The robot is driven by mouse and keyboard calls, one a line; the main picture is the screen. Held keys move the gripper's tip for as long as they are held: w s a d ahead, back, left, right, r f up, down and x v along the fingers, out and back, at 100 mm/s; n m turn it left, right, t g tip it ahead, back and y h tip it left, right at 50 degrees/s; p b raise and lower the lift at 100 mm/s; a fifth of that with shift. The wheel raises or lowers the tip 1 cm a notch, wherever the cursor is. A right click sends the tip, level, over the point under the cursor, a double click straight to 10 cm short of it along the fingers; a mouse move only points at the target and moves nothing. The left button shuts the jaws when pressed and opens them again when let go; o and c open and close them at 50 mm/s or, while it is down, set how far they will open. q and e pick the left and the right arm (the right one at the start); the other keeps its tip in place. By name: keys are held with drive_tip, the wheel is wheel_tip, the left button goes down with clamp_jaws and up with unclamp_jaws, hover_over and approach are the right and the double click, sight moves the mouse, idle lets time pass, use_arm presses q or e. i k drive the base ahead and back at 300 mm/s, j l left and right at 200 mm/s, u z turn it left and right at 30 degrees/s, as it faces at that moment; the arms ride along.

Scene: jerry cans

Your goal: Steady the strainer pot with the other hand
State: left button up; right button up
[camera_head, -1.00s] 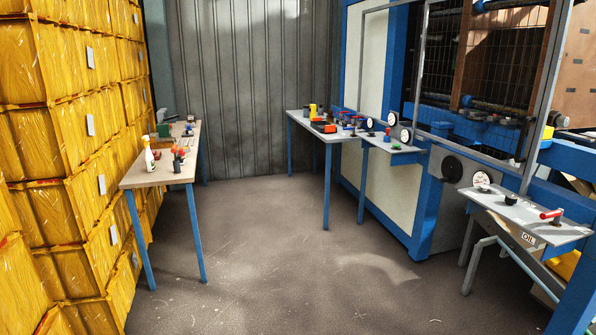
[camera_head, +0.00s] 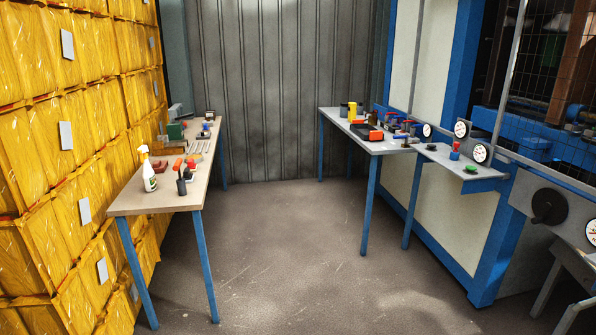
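I cannot make out a strainer pot for certain; the small items on the tables are too far away to tell. The wooden table (camera_head: 165,194) at the left bears a white spray bottle (camera_head: 148,170), red-handled items beside it, and a green box (camera_head: 175,131) at its far end. The grey table (camera_head: 377,147) at the right bears a yellow can (camera_head: 352,111), an orange-and-black item (camera_head: 367,132) and several small dark, red and blue things. Neither of my grippers is in view.
Yellow stacked crates (camera_head: 70,150) line the left side. A small grey shelf (camera_head: 450,164) with a green item (camera_head: 471,169) adjoins the grey table. A blue-framed machine with gauges (camera_head: 480,153) and a black knob (camera_head: 549,206) stands at the right. The floor (camera_head: 290,250) between the tables is clear.

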sight(344, 112)
drive_tip(key=i, duration=1.75)
drive_tip(key=i+j, duration=0.1)
drive_tip(key=i, duration=1.65)
drive_tip(key=i+z, duration=0.1)
drive_tip(key=i, duration=1.65)
